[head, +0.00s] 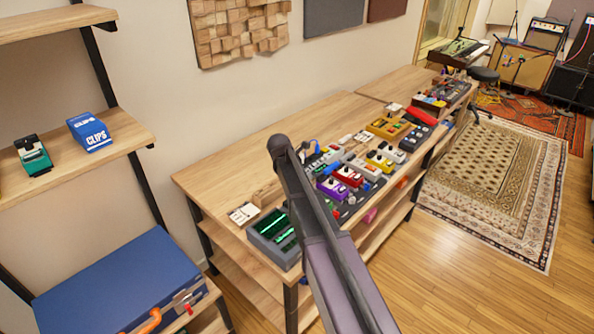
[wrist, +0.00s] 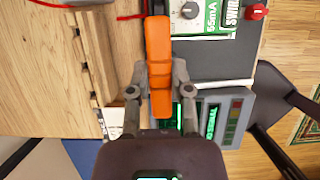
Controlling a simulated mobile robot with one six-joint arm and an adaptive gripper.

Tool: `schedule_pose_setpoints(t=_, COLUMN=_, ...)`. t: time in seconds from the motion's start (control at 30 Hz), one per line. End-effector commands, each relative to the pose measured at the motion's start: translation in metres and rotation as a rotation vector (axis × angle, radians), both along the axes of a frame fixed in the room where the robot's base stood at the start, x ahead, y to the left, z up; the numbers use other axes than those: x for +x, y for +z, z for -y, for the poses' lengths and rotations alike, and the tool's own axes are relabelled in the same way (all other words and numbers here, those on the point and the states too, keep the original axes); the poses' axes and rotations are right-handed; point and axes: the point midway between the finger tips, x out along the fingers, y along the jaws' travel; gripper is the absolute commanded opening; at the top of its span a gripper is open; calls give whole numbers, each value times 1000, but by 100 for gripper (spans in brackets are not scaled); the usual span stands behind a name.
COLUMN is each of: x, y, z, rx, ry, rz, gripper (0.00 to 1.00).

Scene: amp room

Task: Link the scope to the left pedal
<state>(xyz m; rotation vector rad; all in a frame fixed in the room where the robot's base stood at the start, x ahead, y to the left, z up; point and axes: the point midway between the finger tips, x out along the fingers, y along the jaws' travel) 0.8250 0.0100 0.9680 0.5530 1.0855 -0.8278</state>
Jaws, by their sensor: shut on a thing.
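In the wrist view my gripper (wrist: 161,84) is shut on an orange stepped piece (wrist: 158,42), which looks like a cable plug. The scope, a grey box with green lit screens (head: 266,244), stands at the near left end of the bench; it also shows in the wrist view (wrist: 236,120), partly behind my fingers. A green and white pedal marked "SWIRL" (wrist: 212,18) lies beyond the scope on a dark board. I cannot tell for sure whether it is the left pedal. In the head view my arm hides the gripper and part of the pedal rows.
The wooden bench (head: 262,150) has a bare strip along the wall. Several pedals, including a purple one (head: 330,187), crowd its front half. A red cable (wrist: 130,17) runs near the orange piece. A small white card (head: 243,213) lies beside the scope.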

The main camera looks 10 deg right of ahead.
Motion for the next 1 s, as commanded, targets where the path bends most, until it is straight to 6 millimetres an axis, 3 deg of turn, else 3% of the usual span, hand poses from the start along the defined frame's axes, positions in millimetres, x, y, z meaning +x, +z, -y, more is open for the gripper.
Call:
schedule_pose_setpoints(t=0.1, x=1, y=16, z=1, rx=0, ry=0, rz=0, gripper=0)
schedule_pose_setpoints(t=0.3, x=2, y=27, z=3, rx=1, ry=0, rz=1, gripper=0)
schedule_pose_setpoints(t=1.0, x=2, y=19, z=4, rx=0, ry=-1, rz=0, gripper=0)
